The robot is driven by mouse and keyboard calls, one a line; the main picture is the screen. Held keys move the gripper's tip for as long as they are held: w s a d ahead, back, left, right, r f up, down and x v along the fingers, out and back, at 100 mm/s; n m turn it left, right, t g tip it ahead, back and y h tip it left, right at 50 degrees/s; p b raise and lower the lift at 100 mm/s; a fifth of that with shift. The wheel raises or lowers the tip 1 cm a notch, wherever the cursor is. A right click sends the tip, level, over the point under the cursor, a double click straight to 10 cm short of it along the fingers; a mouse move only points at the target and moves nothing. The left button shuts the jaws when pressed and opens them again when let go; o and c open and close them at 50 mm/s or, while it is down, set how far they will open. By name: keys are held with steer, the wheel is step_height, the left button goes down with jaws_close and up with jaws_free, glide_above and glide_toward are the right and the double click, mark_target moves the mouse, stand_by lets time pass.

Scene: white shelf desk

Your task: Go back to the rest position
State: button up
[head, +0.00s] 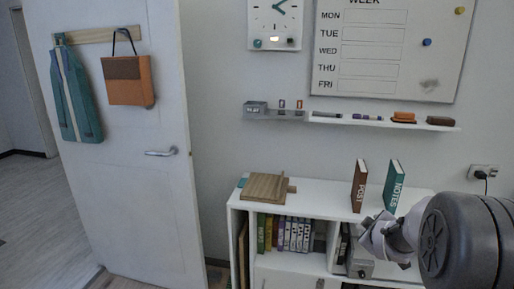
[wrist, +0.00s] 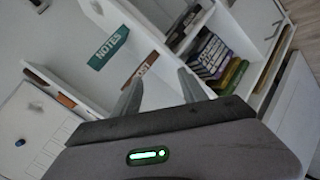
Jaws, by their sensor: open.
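My gripper (wrist: 160,88) is open in the wrist view, its two grey fingers apart with nothing seen between them. In the head view, the end of my arm (head: 384,238) is at the lower right, in front of the white shelf desk (head: 325,208). A teal NOTES book (head: 394,186) and a red-brown POST book (head: 359,186) stand upright on the desk top. The NOTES book (wrist: 109,47) and the POST book (wrist: 138,76) also show in the wrist view, left of and beyond the fingers. The fingertips are hard to make out in the head view.
A wooden holder (head: 265,187) lies on the desk's left end. Several books (head: 290,234) stand in the compartment below. A wall ledge (head: 350,121) carries small items under a whiteboard (head: 385,50). A white door (head: 150,190) stands at left, with open floor (head: 40,225) beyond it.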

steer(key=s+a+r+m+g+y, duration=0.15)
steer(key=s+a+r+m, duration=0.3)
steer(key=s+a, duration=0.5)
steer(key=s+a+r+m+g+y, duration=0.1)
steer(key=s+a+r+m+y, duration=0.15)
steer(key=s+a+r, duration=0.7)
steer(key=s+a+f+m+g, duration=0.1)
steer(key=s+a+f+m, duration=0.1)
steer(key=s, duration=0.8)
steer(key=s+a+f+m+g+y, duration=0.1)
steer(key=s+a+f+m, duration=0.2)
steer(key=s, duration=0.7)
steer(key=shift+a+f+g+y, duration=0.25)
steer(key=shift+f+g+y, duration=0.1)
steer(key=shift+f, duration=0.3)
